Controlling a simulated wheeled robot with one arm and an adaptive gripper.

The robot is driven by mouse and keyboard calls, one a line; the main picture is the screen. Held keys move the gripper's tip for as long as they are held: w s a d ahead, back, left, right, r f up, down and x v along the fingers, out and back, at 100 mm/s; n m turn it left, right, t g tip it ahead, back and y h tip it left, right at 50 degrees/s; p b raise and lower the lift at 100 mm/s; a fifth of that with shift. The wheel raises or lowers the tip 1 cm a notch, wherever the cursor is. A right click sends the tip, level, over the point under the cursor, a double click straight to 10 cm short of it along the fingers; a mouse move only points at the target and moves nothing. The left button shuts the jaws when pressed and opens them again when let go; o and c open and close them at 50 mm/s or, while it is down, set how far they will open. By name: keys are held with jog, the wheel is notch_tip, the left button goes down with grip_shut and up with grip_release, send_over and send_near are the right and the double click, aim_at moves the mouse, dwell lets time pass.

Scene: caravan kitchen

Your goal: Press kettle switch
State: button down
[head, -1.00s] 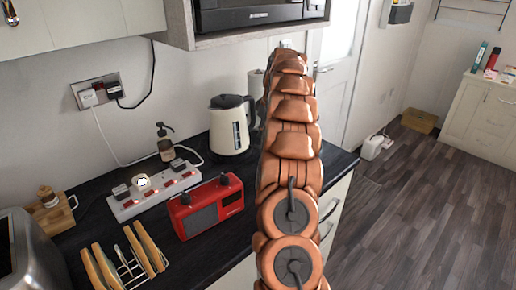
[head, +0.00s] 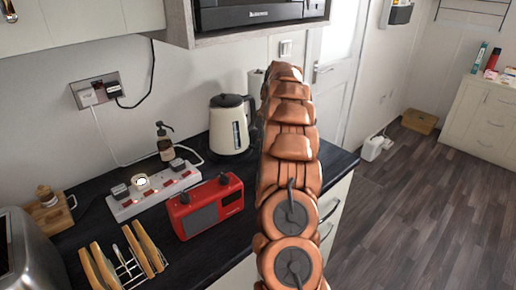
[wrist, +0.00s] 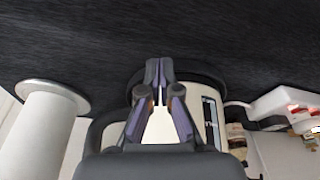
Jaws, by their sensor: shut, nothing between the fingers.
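The cream and black kettle (head: 230,126) stands on the dark worktop against the wall, just left of my arm in the head view. In the wrist view the kettle (wrist: 197,108) is upside down, behind my gripper (wrist: 159,64), which partly covers it. My gripper is shut and empty, with its fingertips in front of the kettle's dark base. I cannot tell whether they touch it. The kettle's switch cannot be made out in either view. In the head view my arm hides my gripper.
A red radio (head: 207,205), a white power strip (head: 153,190), a soap bottle (head: 164,142) and a toast rack (head: 128,262) share the worktop. A white paper roll (wrist: 38,132) stands beside the kettle. A microwave (head: 258,12) hangs above.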

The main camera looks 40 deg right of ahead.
jog(key=shift+f+b, duration=0.3)
jog(key=shift+f, duration=0.4)
jog(key=shift+r, duration=0.3)
jog(key=shift+s+d, duration=0.15)
jog(key=shift+s, duration=0.3)
jog(key=shift+s+d+r+b, duration=0.15)
jog(key=shift+s+r+b, duration=0.1)
jog(key=shift+s+b, duration=0.25)
jog(key=shift+s+d+r+b, duration=0.15)
jog(key=shift+s+r+b, duration=0.1)
jog(key=shift+s, duration=0.3)
jog(key=shift+d+r, duration=0.1)
jog(key=shift+r, duration=0.55)
jog(key=v, duration=1)
jog(key=shift+s+r, duration=0.25)
jog(key=shift+r, duration=0.1)
jog(key=shift+s, duration=0.1)
